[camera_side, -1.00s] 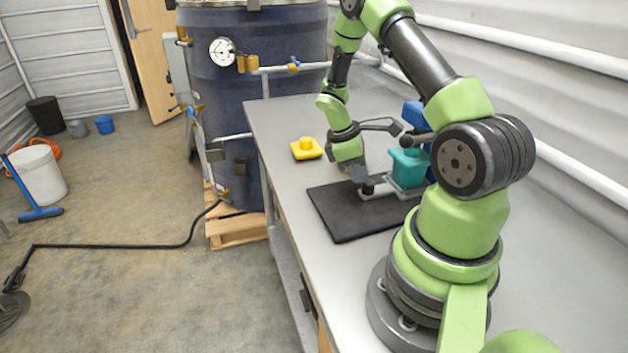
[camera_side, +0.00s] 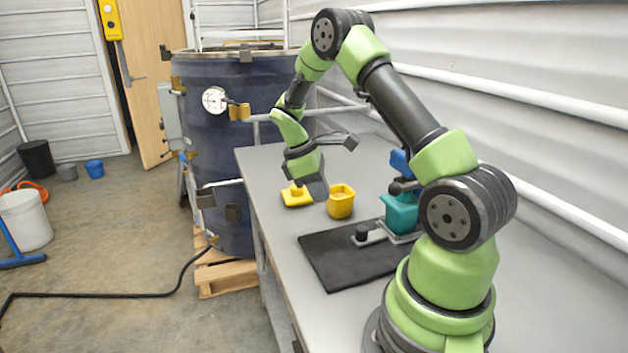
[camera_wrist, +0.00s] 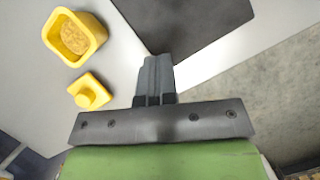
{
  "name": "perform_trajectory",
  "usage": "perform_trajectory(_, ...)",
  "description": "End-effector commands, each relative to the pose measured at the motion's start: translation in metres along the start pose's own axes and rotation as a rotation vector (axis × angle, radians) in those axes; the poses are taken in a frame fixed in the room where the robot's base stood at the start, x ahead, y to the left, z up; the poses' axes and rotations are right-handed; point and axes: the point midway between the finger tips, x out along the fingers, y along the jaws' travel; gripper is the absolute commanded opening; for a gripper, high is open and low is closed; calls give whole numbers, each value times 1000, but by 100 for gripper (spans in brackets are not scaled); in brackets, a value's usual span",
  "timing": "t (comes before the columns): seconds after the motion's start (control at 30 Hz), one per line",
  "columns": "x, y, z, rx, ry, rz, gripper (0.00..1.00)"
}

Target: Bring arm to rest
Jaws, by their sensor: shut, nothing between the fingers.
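My gripper (camera_side: 318,188) is shut and empty, raised above the bench near its left edge. It also shows in the wrist view (camera_wrist: 157,62), fingers together, over the bench top. In the side view my gripper's tip is just left of a yellow open container (camera_side: 340,204) and partly in front of a yellow lid with a knob (camera_side: 297,196). In the wrist view the yellow container (camera_wrist: 74,38) holds a tan grainy filling, and the lid (camera_wrist: 90,92) lies beside it on the bench. My gripper appears apart from both.
A black mat (camera_side: 350,262) lies on the grey bench (camera_side: 265,170). A teal block-like container (camera_side: 399,213) in a grey fixture and a blue part (camera_side: 400,162) stand behind it. A large dark blue drum (camera_side: 230,150) stands left of the bench, and a white wall runs along the right.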

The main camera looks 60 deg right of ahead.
Motion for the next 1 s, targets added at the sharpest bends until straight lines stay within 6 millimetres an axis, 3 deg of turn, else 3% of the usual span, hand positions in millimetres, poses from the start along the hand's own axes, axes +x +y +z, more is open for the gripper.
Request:
perform_trajectory(0.27,-33,-2,0,8,12,6,0)
perform_trajectory(0.43,-74,-26,1,91,118,43,0)
perform_trajectory(0.7,-151,-107,22,321,441,54,0)
perform_trajectory(0.83,-172,-149,40,420,604,6,0)
perform_trajectory(1.0,-183,-198,66,533,804,-105,0)
